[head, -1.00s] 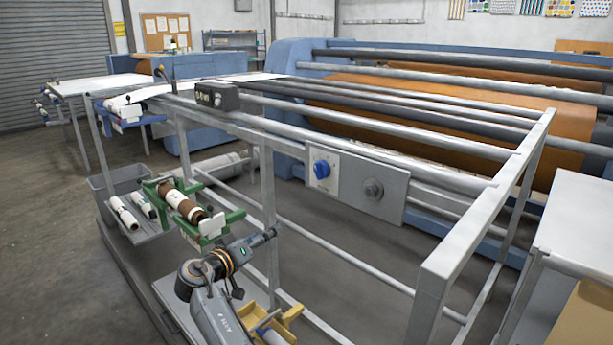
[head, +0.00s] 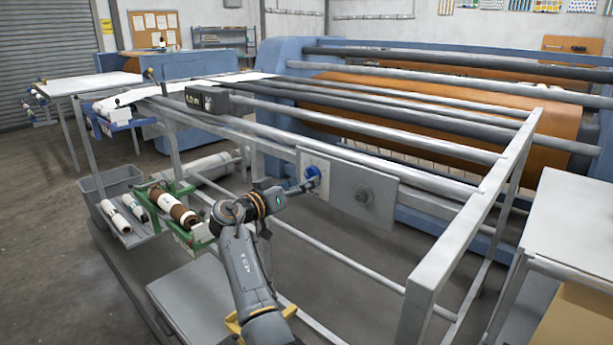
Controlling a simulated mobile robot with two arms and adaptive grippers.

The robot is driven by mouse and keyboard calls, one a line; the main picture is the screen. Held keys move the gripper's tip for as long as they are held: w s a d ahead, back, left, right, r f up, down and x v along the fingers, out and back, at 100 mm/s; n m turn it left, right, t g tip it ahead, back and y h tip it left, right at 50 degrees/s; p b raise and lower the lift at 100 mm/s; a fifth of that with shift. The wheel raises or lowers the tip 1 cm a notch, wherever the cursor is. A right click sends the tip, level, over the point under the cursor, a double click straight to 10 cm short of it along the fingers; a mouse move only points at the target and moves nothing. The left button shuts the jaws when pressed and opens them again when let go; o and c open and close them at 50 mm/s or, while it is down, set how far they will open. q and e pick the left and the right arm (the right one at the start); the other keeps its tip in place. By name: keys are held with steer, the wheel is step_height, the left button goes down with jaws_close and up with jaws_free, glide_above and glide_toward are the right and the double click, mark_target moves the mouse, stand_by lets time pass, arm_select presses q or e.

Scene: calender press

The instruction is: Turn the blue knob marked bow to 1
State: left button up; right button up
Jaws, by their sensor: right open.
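The blue knob (head: 312,175) sits on a pale plate (head: 318,167) on the front rail of the press frame. My right gripper (head: 301,187) is open, just to the left of the knob and close to it. Its dark fingers reach toward the knob's left side. I cannot tell whether they touch it. The marking and the scale around the knob are too small to read here, and the arm's end partly covers the plate's lower left. My left gripper is not in view.
A green cradle with a brown roll (head: 173,208) stands left of my arm. A black box (head: 207,98) sits on the upper rail. A white table (head: 575,220) is at the right.

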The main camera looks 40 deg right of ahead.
mark_target(311, 176)
steer(key=shift+w+d, duration=0.1)
steer(key=shift+d, duration=1.1)
steer(key=c, duration=1.1)
steer(key=shift+c, duration=0.2)
steer(key=shift+n, duration=0.3)
steer(key=shift+r+n+p, duration=0.15)
steer(key=shift+n+p, duration=0.3)
steer(key=shift+n, duration=3.15)
